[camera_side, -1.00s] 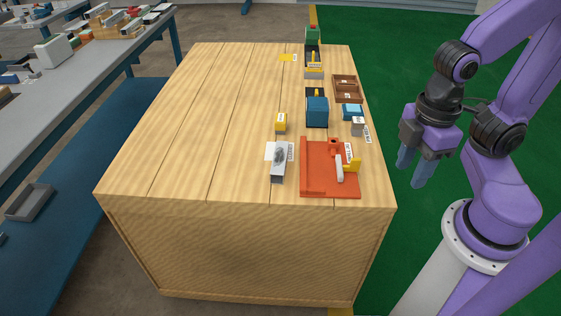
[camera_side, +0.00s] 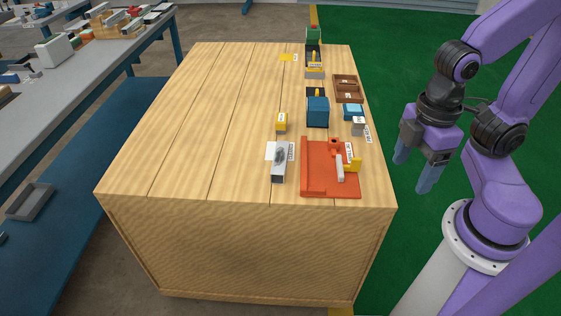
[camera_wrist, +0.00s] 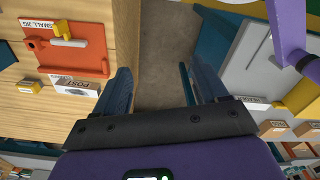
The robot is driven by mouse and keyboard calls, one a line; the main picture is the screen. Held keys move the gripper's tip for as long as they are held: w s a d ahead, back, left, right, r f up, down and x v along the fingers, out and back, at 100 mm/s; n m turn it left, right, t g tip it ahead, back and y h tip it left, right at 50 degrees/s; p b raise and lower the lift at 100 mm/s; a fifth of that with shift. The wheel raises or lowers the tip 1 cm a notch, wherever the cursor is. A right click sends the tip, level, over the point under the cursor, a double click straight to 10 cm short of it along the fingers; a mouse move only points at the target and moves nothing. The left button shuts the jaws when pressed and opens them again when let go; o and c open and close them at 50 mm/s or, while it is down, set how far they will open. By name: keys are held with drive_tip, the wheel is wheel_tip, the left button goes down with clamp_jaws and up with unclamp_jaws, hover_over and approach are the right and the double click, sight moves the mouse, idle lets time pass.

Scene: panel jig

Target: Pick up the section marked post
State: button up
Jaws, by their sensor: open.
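My gripper (camera_side: 414,165) is open and empty, off the table's right side and apart from the block. In the wrist view, my gripper's fingers (camera_wrist: 162,88) are spread over the gap beside the table, with the post to their left.
A red jig (camera_side: 315,184) with a white-and-yellow clamp is nearest the post. A blue block (camera_side: 317,113), yellow block (camera_side: 281,123), silver block (camera_side: 278,172) and brown tray (camera_side: 346,80) also stand on the table (camera_side: 190,130). Its left half is clear.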

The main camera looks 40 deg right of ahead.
drive_tip(key=w+a+f+n+t+h, duration=0.2)
drive_tip(key=w+a+f+n+h, duration=0.15)
drive_tip(key=w, duration=0.45)
drive_tip(key=w+a+f+n+t+h, duration=0.1)
drive_tip(key=w+a+f+n+h, duration=0.25)
drive_tip(key=w, duration=0.45)
drive_tip(key=n+t+h, duration=0.4)
drive_tip(key=n+t, duration=0.2)
drive_tip(key=n, duration=0.1)
approach(280, 160)
drive_tip(key=x, duration=0.8)
drive_tip(key=shift+w+d+f, duration=0.15)
drive_tip(key=shift+w+d, duration=0.1)
drive_tip(key=c, duration=1.2)
